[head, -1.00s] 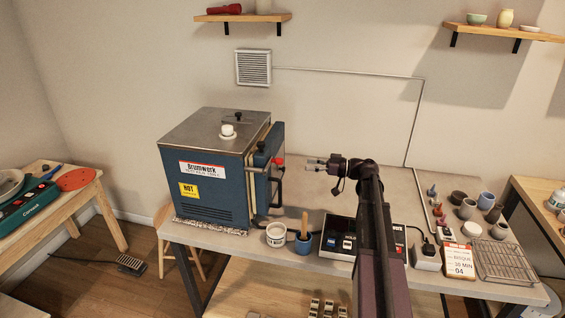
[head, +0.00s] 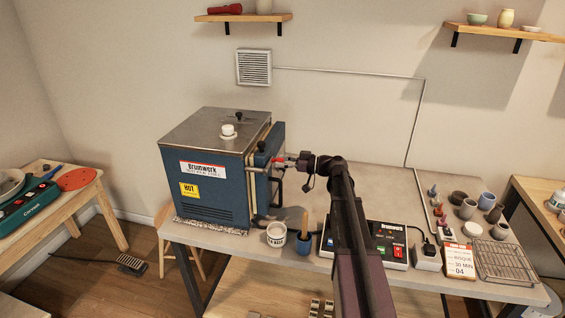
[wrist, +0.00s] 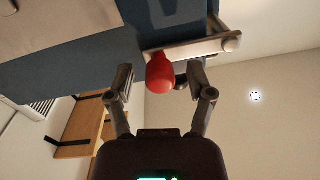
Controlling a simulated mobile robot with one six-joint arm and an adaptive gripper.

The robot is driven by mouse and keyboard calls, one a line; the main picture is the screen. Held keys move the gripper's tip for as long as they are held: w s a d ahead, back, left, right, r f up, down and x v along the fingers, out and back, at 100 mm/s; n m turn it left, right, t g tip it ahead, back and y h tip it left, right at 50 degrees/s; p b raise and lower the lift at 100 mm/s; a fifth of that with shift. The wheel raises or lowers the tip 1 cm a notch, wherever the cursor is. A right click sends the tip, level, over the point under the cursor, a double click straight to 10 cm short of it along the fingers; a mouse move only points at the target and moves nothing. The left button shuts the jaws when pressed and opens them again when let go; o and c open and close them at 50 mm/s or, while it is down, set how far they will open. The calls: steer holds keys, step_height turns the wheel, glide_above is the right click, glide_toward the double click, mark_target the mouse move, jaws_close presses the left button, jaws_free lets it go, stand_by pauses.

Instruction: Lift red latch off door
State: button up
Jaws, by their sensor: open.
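The blue kiln (head: 207,170) stands on the table at left, with its door (head: 268,150) on its right side. The red latch knob (head: 275,160) sits on a metal latch bar at the door; in the wrist view the red latch knob (wrist: 160,73) hangs in front of the metal bar (wrist: 190,50). My gripper (head: 285,161) is at the latch from the right. In the wrist view my gripper (wrist: 158,85) is open, with one finger on each side of the red knob. The knob lies between the fingertips, with visible space on the left; contact on the right is unclear.
A dark door handle (head: 278,188) is just below the latch. A white cup (head: 276,235) and a blue cup (head: 303,243) with a wooden tool stand at the table's front. A control box (head: 385,243) lies under my arm. Several small pots stand at right.

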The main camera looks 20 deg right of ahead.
jaws_close()
